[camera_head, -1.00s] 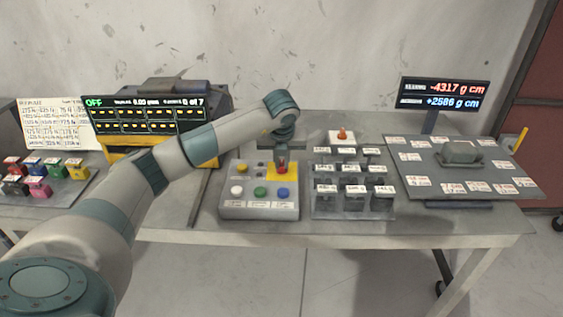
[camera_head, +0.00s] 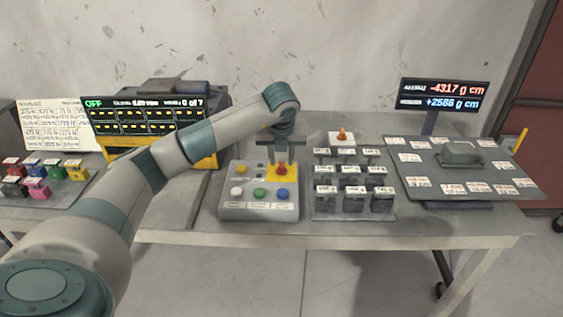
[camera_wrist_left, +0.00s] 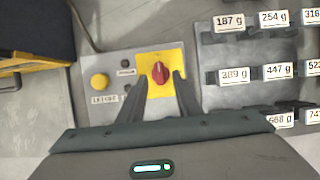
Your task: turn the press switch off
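The press switch is a red rotary knob (camera_head: 281,168) on a yellow plate (camera_head: 291,177) at the back right of the grey control box (camera_head: 232,212). In the left wrist view the red knob (camera_wrist_left: 160,72) has its grip lying roughly up and down in the picture. My left gripper (camera_head: 281,157) is just above and behind the knob. In the left wrist view its two fingers (camera_wrist_left: 159,82) are apart, one on each side near the knob, with nothing held. The display (camera_head: 150,112) reads OFF in green. My right gripper is out of view.
The box also has a yellow button (camera_head: 241,169) and white, green and blue buttons along its front. A rack of labelled weights (camera_head: 352,186) stands close to its right. A grey plate with labels (camera_head: 420,175) lies farther right. Coloured blocks (camera_head: 38,188) are at the left.

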